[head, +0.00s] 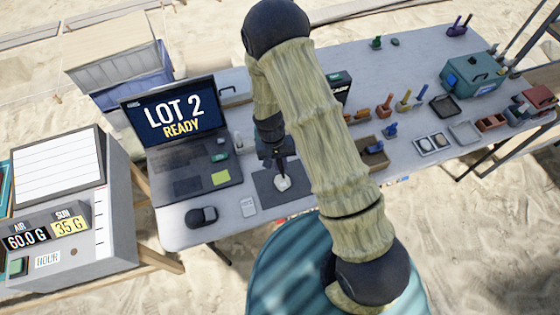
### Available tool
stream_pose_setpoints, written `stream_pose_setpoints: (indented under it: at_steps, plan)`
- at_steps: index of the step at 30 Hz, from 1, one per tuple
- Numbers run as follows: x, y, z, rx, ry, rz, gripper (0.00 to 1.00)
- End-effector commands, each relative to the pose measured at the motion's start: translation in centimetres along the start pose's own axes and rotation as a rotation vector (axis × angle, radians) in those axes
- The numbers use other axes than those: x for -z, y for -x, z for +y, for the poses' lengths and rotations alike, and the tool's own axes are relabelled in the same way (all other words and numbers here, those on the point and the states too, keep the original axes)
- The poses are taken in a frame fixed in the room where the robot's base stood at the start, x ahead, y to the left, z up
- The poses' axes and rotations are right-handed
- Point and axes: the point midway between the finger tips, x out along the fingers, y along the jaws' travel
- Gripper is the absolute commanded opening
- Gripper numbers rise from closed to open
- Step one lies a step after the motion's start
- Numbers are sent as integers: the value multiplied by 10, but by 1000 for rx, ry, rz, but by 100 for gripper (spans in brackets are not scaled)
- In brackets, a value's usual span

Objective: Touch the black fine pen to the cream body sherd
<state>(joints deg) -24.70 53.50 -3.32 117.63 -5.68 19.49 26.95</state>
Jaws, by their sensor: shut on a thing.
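My gripper (276,155) points down over the dark mat (263,189) on the table, below the left side of my arm. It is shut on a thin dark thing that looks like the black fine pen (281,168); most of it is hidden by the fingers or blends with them. The cream body sherd (284,184) is a small pale piece lying on the mat, right under the pen's lower end. The tip appears at or very close to the sherd; I cannot tell whether they touch.
A laptop (172,118) reading "LOT 2 READY" stands left of the mat. A black mouse-like object (202,216) and a small pale card (248,207) lie near the front edge. Trays, brushes and a teal box (472,74) fill the right side.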

Motion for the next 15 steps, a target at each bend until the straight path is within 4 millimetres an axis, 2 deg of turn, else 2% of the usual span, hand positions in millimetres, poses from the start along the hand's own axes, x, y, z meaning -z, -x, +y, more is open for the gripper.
stream_pose_setpoints:
  at_steps: [1,6,15]
  plan:
    - [1,-8,-1,0,0,-1,0]
    - [3,-21,-3,0,0,-1,0]
    - [5,-37,-5,0,0,0,0]
